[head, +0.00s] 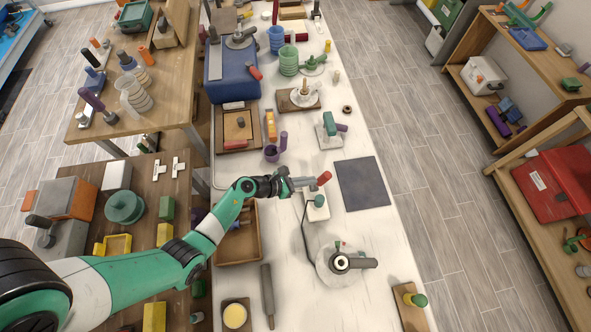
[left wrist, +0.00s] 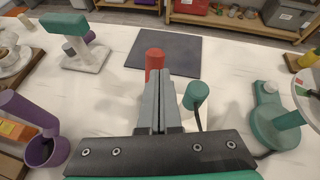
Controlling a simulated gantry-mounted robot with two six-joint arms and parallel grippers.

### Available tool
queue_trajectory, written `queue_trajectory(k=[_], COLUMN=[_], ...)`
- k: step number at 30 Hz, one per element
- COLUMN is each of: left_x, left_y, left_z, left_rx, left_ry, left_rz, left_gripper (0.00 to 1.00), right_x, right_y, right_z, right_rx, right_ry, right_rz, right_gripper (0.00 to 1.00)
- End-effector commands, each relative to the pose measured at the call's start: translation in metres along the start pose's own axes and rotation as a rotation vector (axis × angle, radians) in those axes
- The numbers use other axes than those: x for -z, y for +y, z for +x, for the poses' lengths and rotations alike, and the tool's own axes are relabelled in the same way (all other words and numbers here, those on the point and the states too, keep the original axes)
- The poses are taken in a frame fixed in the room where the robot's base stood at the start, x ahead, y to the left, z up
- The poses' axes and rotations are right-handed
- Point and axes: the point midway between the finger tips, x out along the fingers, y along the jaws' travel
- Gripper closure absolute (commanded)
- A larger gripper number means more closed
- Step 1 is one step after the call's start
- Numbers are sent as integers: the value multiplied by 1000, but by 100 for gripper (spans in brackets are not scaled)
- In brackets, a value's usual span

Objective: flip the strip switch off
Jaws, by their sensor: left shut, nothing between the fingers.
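A white strip-like block (head: 316,212) stands on the white tabletop. A red-ended lever (head: 323,178) and a green knob (head: 320,201) show at it, and a dark cable runs from it. I take this block to be the strip with its switch. My left gripper (head: 308,183) is shut and empty, beside the red end and above the block. In the left wrist view the shut fingers (left wrist: 160,90) partly cover the red cylinder (left wrist: 154,60), and the green knob (left wrist: 195,95) is just to their right. Contact cannot be told. My right gripper is not in view.
A dark flat mat (head: 362,184) lies right of the block. A round device (head: 340,262) stands nearer the front, by the cable. A purple cup (head: 271,153) and a green-topped stand (head: 329,124) stand farther back. A brown tray (head: 237,258) is left.

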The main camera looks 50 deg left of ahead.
Motion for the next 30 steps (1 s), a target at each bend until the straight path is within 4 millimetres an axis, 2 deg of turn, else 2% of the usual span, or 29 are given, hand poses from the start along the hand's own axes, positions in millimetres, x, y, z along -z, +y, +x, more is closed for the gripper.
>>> queue_trajectory(k=[1,3,12,18,30], left_x=[-14,-26,-60,-65,-66], left_y=[-2,-6,-15,-17,-17], left_z=[-14,-27,-68,-76,-76], left_rx=[-1,-1,-1,-1,-1], left_ry=[-3,-2,-2,1,0], left_rz=[2,4,3,1,1], left_gripper=[100,100,100,100,100], right_x=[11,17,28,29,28], right_y=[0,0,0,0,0], right_z=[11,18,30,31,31], right_rx=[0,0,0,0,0], right_ry=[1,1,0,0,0], right_rz=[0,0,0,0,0], right_gripper=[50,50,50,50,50])
